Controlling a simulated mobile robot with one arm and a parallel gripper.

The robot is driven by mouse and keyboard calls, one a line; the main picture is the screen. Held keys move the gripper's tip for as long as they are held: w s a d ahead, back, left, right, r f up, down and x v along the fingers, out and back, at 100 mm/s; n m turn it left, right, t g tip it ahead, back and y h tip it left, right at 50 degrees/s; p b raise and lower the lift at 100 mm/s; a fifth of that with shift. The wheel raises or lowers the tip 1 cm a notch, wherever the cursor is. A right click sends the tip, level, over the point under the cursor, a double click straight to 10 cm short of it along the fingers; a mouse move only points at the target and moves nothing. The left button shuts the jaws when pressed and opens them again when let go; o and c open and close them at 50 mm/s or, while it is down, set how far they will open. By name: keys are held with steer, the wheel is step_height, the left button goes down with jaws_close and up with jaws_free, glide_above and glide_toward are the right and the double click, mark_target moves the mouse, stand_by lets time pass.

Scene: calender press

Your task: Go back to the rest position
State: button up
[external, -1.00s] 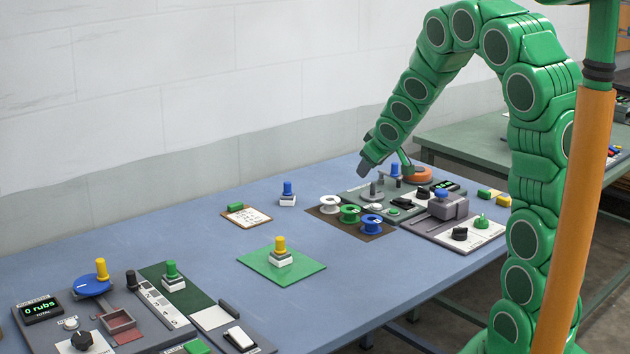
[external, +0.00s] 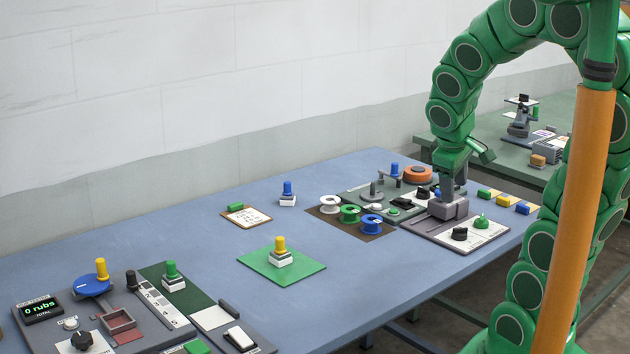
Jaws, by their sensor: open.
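My gripper (external: 450,182) hangs down at the end of my green arm, at the right end of the blue table (external: 180,222). It is at or just above the grey block device (external: 449,209) on the grey and white panel, and hides the blue part on top of it. I cannot tell whether the fingers touch it. The fingers are small and partly hidden here; the jaws are open and I see nothing held.
Three spools, white (external: 329,204), green (external: 350,214) and blue (external: 371,222), stand on a brown mat left of my gripper. An orange disc (external: 417,174) is behind them. A yellow-topped stamp (external: 280,252) stands on a green mat (external: 305,270). The table's middle left is clear.

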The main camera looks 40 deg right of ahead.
steer(key=s+a+m+g+y, duration=0.2)
steer(key=s+a+g+y, duration=0.1)
steer(key=s+a, duration=0.8)
steer(key=shift+s+a+r+y, duration=0.2)
steer(key=shift+s+r+y, duration=0.1)
steer(key=shift+s, duration=0.8)
